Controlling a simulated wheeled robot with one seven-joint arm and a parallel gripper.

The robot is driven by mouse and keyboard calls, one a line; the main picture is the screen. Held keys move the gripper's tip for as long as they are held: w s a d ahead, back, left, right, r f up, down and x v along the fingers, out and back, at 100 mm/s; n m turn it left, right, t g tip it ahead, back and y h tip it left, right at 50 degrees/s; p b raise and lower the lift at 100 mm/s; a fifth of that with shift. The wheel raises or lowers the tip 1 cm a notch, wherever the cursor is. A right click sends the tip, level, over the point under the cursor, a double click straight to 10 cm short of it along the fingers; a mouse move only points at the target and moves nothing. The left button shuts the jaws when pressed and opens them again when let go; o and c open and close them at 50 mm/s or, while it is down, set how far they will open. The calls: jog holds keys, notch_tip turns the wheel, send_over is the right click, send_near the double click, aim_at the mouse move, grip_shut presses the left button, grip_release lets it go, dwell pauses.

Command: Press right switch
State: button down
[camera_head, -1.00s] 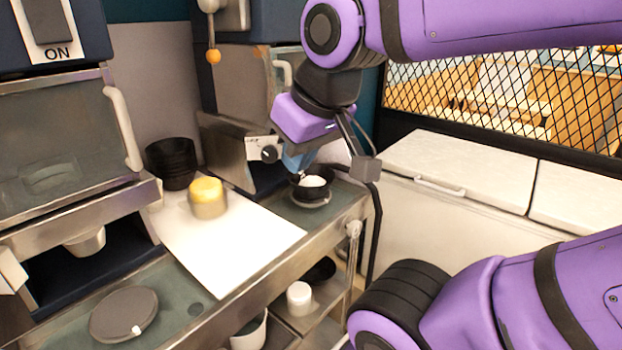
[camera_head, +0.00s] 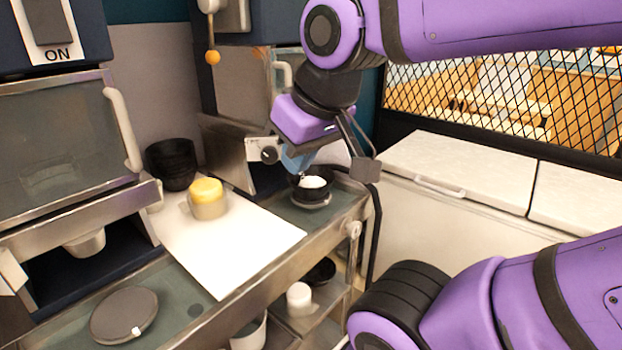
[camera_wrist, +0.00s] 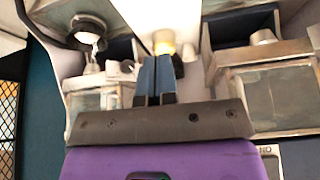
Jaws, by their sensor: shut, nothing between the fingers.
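The right machine (camera_head: 245,95) has a white switch panel with a round black knob (camera_head: 269,154), low on its front. My gripper (camera_head: 297,170) is right beside this panel, in front of the machine; its blue fingers are together and hold nothing. Whether they touch the knob cannot be told. In the wrist view my gripper (camera_wrist: 156,58) shows shut fingers pointing up the picture. The knob is not clear there. A black bowl with white content (camera_head: 312,187) stands on the right machine's tray, just below and behind my fingers in the picture.
A yellow-topped metal cup (camera_head: 208,199) stands on a white board (camera_head: 235,245). Black bowls (camera_head: 172,163) are stacked behind. The left machine (camera_head: 60,130) has an ON switch (camera_head: 48,22) at top. A white counter (camera_head: 455,170) lies right.

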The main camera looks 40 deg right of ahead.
jog(key=shift+r, duration=0.1)
jog(key=w+d+r+m+t+h, duration=0.1)
jog(key=w+d+r+m, duration=0.3)
jog(key=w+d+r, duration=0.3)
jog(key=w+d+r+m+h, duration=0.1)
jog(key=w+d+r+m, duration=0.35)
jog(key=r, duration=0.45)
jog(key=w+d+r+m+h, duration=0.1)
jog(key=w+d+r+m, duration=0.1)
jog(key=d+r, duration=0.4)
jog(key=w+d+r+m+h, duration=0.1)
jog(key=d+r+m, duration=0.4)
jog(key=d, duration=0.8)
jog(key=shift+w+d+r, duration=0.2)
jog(key=shift+w+r, duration=0.45)
jog(key=shift+r, duration=0.1)
jog(key=shift+f, duration=0.1)
jog(key=w+d+f, duration=0.3)
jog(key=w+f, duration=0.4)
jog(key=w, duration=0.2)
